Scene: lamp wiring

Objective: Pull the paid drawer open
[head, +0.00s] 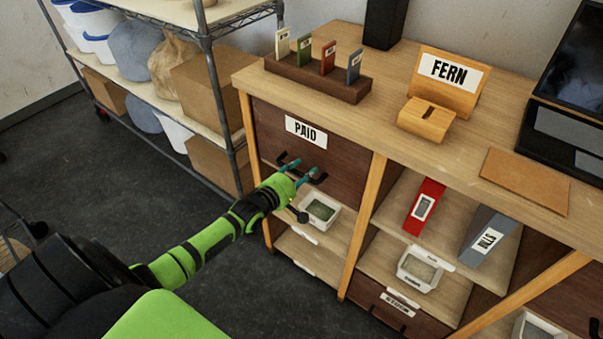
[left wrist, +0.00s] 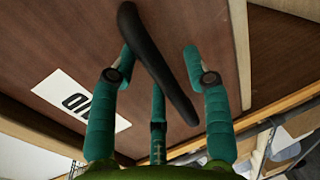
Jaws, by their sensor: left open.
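The paid drawer (head: 335,160) has a dark brown front with a white PAID label (head: 306,132), on the left of the wooden counter unit. It looks shut in the head view. Its black bar handle (head: 318,178) sits low on the front. My left gripper (head: 301,168) is open right at the handle. In the left wrist view the black handle (left wrist: 155,60) runs between the open teal fingers (left wrist: 160,75), and part of the label (left wrist: 80,102) shows. I cannot tell whether the fingers touch the handle. My right gripper is out of view.
Below the drawer are open shelves with a white bin (head: 320,208). To the right stand a red binder (head: 425,207) and a grey BILLS binder (head: 486,236). A metal shelving rack (head: 222,100) stands close on the left. The dark floor (head: 290,290) before the unit is clear.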

